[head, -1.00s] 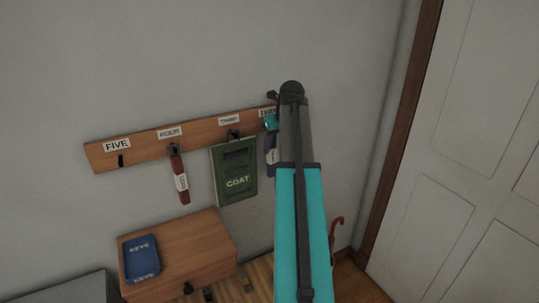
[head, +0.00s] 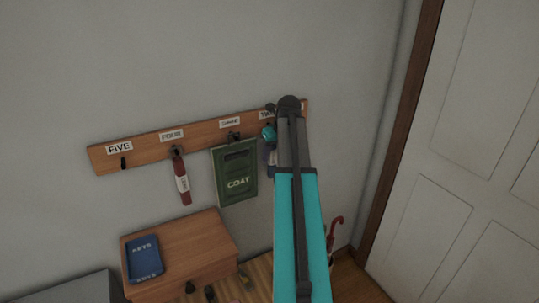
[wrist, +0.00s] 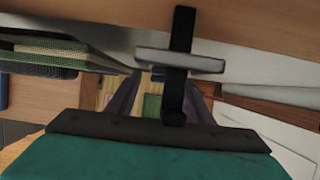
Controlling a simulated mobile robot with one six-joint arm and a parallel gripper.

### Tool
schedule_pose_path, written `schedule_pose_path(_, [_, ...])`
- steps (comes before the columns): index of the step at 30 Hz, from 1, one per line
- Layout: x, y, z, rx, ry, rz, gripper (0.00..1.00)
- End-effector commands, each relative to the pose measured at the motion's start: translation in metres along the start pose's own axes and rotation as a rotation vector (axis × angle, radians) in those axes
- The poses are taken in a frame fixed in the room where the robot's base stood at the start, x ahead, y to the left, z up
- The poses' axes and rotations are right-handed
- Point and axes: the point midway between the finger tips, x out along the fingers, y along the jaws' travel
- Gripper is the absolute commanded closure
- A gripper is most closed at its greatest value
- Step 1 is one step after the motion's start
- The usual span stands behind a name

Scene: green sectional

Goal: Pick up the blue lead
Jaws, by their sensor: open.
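The blue lead (head: 269,157) hangs below the wooden hook board under the label that begins "TW". Only a dark blue strip of it shows in the head view, left of my arm, which hides the rest. My gripper (head: 268,135) is at the board just above this strip. Its jaws are open, but the fingertips are too small to make out there. In the wrist view a black upright piece with a grey crossbar stands against the wood, and dark purplish strips show below it; I cannot tell whether they are the lead.
A wooden cabinet (head: 195,245) with a blue KEYS tray (head: 146,258) stands below. A white door (head: 460,150) is at right.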

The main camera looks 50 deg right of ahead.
Motion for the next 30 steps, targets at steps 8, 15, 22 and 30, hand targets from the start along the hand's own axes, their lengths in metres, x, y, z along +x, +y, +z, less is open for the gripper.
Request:
schedule_pose_path(8, [0.0099, -0.0003, -0.0001, 0.000, -0.001, -0.001, 0.53])
schedule_pose_path(15, [0.0096, -0.0007, -0.0003, 0.000, -0.001, -0.001, 0.53])
schedule_pose_path(22, [0.0094, -0.0010, -0.0005, 0.001, -0.001, -0.001, 0.53])
schedule_pose_path(30, [0.0093, -0.0013, -0.0005, 0.001, -0.001, -0.001, 0.89])
